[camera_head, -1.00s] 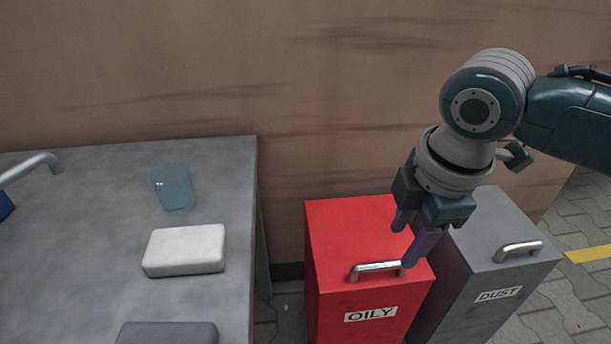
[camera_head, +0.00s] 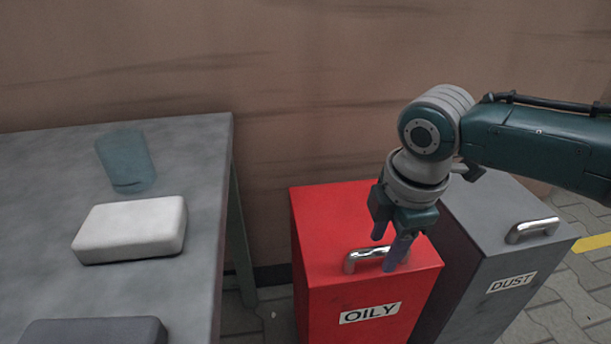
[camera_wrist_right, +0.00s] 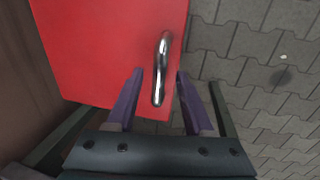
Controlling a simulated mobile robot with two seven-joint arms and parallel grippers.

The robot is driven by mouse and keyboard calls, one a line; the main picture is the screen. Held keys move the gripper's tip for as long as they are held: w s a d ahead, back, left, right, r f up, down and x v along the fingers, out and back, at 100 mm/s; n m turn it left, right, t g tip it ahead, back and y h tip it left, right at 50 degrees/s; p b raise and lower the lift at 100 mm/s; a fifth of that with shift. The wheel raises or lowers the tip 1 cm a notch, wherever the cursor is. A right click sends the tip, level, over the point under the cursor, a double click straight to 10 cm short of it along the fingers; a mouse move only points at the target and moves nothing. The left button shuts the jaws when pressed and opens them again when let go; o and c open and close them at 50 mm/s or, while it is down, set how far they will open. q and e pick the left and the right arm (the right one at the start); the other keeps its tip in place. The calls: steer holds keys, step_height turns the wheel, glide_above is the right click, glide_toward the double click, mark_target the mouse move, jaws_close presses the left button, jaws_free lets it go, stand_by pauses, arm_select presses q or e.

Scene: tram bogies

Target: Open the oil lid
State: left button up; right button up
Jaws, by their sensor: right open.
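The red bin labelled OILY (camera_head: 375,295) has a flat red lid (camera_head: 335,225) with a silver bar handle (camera_head: 362,256) near its front edge. The lid lies closed. My right gripper (camera_head: 385,252) is open at the handle, pointing down. One finger overlaps the handle's right end in the head view. In the right wrist view, the handle (camera_wrist_right: 163,60) shows between the two spread purple fingers of the gripper (camera_wrist_right: 159,75), with a gap on both sides. I cannot tell how far the fingertips reach down beside the bar. My left gripper is not in view.
A grey bin labelled DUST (camera_head: 490,270) stands close on the right. A grey table (camera_head: 185,300) on the left holds a white block (camera_head: 130,228), a bluish glass (camera_head: 127,162) and a dark grey block (camera_head: 95,332). A brown wall (camera_head: 270,80) stands behind.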

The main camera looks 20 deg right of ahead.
jaws_close()
stand_by(0.4)
stand_by(1.0)
